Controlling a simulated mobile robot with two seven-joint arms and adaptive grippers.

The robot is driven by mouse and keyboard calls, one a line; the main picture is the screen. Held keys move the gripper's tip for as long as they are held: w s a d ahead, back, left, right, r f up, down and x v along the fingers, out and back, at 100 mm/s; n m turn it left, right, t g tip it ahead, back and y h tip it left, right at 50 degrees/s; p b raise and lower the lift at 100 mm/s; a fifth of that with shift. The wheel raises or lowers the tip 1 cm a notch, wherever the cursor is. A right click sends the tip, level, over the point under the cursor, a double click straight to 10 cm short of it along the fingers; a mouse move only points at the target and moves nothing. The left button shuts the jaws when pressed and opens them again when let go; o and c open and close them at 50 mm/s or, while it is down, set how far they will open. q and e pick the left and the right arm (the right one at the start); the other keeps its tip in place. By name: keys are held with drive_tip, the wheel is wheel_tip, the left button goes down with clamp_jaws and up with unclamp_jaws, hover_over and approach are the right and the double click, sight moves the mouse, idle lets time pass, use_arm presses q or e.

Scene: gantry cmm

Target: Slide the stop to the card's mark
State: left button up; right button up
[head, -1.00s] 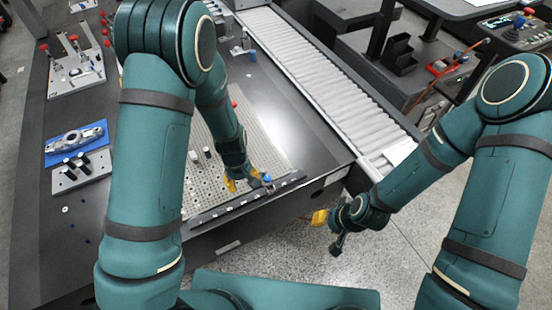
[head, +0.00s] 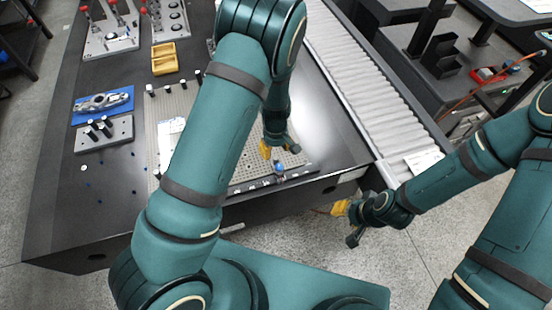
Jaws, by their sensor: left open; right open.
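The stop, with a blue knob (head: 279,168), stands on a dark rail (head: 300,175) along the front edge of the perforated plate, near the rail's right end. My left gripper (head: 278,149), with yellow fingertips, is open just behind and above the knob. It looks apart from the knob. A white card (head: 171,128) lies on the left of the plate, partly hidden by my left arm; its mark cannot be made out. The left stretch of the rail is hidden too. My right gripper (head: 343,209) is open and empty beyond the table's front edge, over the floor.
The perforated plate (head: 240,175) is mostly behind my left arm. A blue tray (head: 118,101) with a metal part, a grey block with pins (head: 112,138) and a yellow bin (head: 164,58) are at left. A roller conveyor (head: 370,90) runs along the right.

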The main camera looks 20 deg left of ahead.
sight(275, 158)
use_arm(q)
drive_tip(key=shift+f+b, duration=0.35)
drive_tip(key=shift+f, duration=2.4)
clamp_jaws()
drive_tip(key=shift+a, duration=0.1)
